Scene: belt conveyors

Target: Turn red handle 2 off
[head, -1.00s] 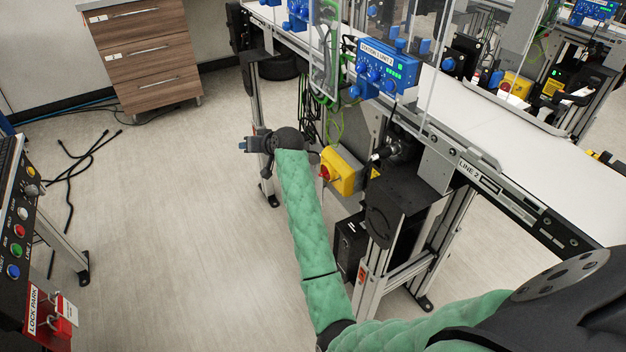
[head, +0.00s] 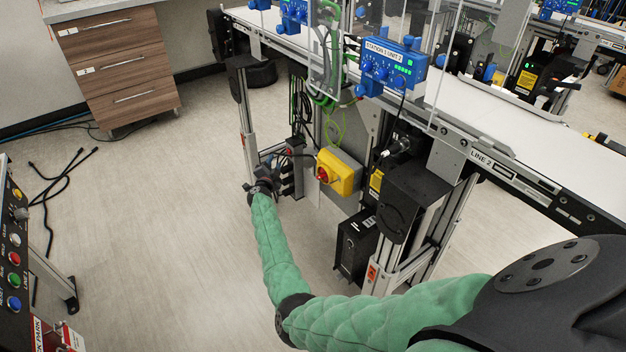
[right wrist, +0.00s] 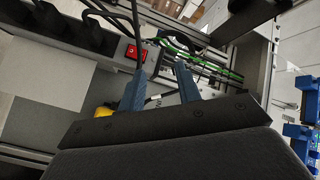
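A red rotary handle (head: 322,174) sits on a yellow switch box (head: 342,172) mounted under the Line 2 conveyor, in the head view. No number on it is readable. My right gripper (head: 272,184) is left of the box and apart from it, with its fingers hard to make out there. In the right wrist view my right gripper (right wrist: 162,72) shows two blue fingers spread apart with nothing held. A yellow part (right wrist: 103,110), probably the box, is mostly hidden behind the left finger. My left gripper is not in view.
A lit red rocker switch (right wrist: 136,52) is beside the left fingertip in the wrist view, with cables nearby. The conveyor (head: 520,150) and its legs stand right of my arm. A control panel (head: 15,245) is at far left.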

